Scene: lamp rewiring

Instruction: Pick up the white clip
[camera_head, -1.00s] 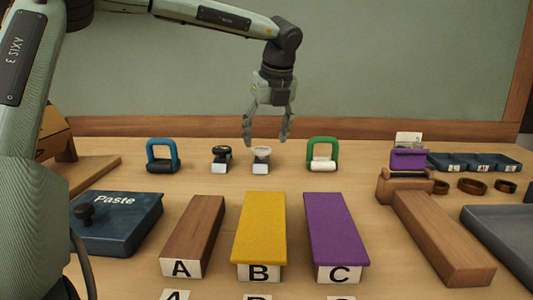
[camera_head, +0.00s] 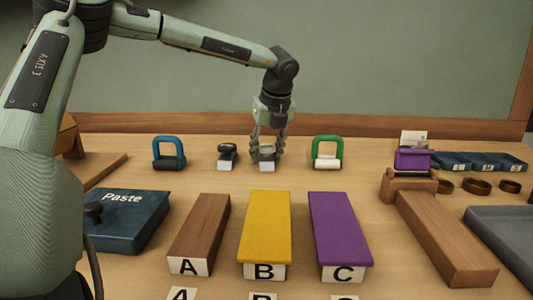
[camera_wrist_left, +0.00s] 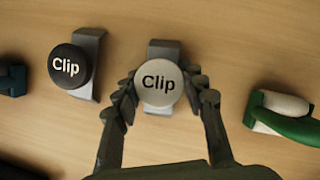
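The white clip (camera_wrist_left: 158,82) has a round white top marked "Clip" on a grey bracket. It also shows in the head view (camera_head: 267,150), on the table between the black clip and the green-handled tool. My left gripper (camera_head: 267,157) points down over it, with one finger on each side. In the left wrist view the fingers (camera_wrist_left: 160,92) meet the left and right edges of the round top, with no clear gap. The clip still appears to rest on the table, partly hidden by the fingers. My right gripper is not in view.
The black clip (camera_wrist_left: 72,66) stands close on the left. A blue-handled tool (camera_head: 168,154) is farther left and a green-handled tool (camera_head: 327,153) on the right. Blocks A (camera_head: 200,228), B (camera_head: 265,225) and C (camera_head: 338,228) lie in front, with bare table between.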

